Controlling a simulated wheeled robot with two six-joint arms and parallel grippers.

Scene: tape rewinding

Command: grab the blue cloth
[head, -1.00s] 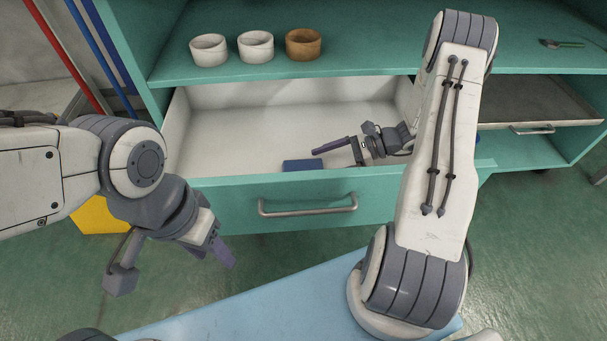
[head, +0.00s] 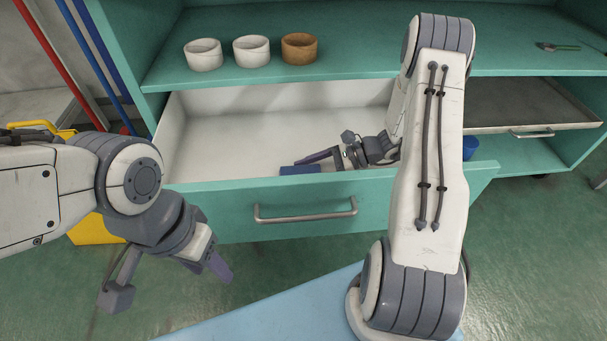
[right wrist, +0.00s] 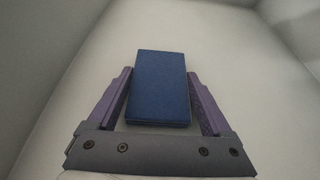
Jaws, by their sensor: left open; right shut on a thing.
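The blue cloth is a folded dark-blue block in the open drawer; its top edge shows in the head view (head: 300,170) just behind the drawer front. In the right wrist view the cloth (right wrist: 160,85) lies lengthwise between the two purple fingers, which are closed against its sides. My right gripper (head: 308,158) reaches into the drawer from the right and is shut on the cloth; the drawer front hides part of it. My left gripper (head: 220,268) is open and empty, outside the drawer at the lower left.
The teal drawer front (head: 400,204) has a metal handle (head: 305,211). Two white bowls (head: 203,55) and a brown bowl (head: 300,49) stand on the shelf above. A yellow object (head: 95,230) is on the floor at left. A grey tray (head: 535,105) sits at right.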

